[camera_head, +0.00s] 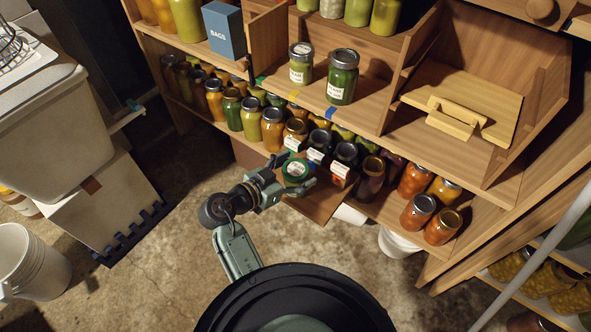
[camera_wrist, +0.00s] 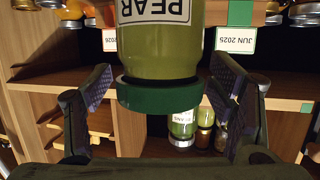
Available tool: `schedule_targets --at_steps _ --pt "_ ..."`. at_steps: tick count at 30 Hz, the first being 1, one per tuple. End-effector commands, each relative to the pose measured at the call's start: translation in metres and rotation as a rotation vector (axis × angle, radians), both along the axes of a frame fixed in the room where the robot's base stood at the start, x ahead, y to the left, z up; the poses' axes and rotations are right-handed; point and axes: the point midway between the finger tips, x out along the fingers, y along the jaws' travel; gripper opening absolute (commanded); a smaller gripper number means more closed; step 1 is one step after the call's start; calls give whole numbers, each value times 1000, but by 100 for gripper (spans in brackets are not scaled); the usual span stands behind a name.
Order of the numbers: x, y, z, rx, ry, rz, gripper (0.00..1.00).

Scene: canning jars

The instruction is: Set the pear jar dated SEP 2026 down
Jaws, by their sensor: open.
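The pear jar (camera_wrist: 160,45) shows upside down in the wrist view, with green contents, a white PEAR label and a dark green lid (camera_wrist: 160,97). Its date cannot be read. In the head view its green lid (camera_head: 296,170) is at the front of the lower shelf, by a row of jars. I cannot tell what its base rests on. My gripper (camera_head: 286,184) is at the jar. In the wrist view my gripper (camera_wrist: 160,78) is open, one finger on each side of the jar, with gaps visible beside the lid.
Dark jars (camera_head: 345,158) with white tags stand close on the right, and an amber jar (camera_head: 295,131) stands behind. A JUN 2025 tag (camera_wrist: 236,39) hangs on a shelf edge. Two green jars (camera_head: 342,80) stand on the shelf above.

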Motion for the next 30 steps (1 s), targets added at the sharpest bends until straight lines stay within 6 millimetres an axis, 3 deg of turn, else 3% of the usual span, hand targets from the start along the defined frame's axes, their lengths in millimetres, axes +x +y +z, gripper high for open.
schedule_targets --at_steps 9,24,30 --pt "-2 3 4 0 0 2 76" --pt "-64 71 32 1 -1 3 76" --pt "-76 83 38 1 -1 1 76"
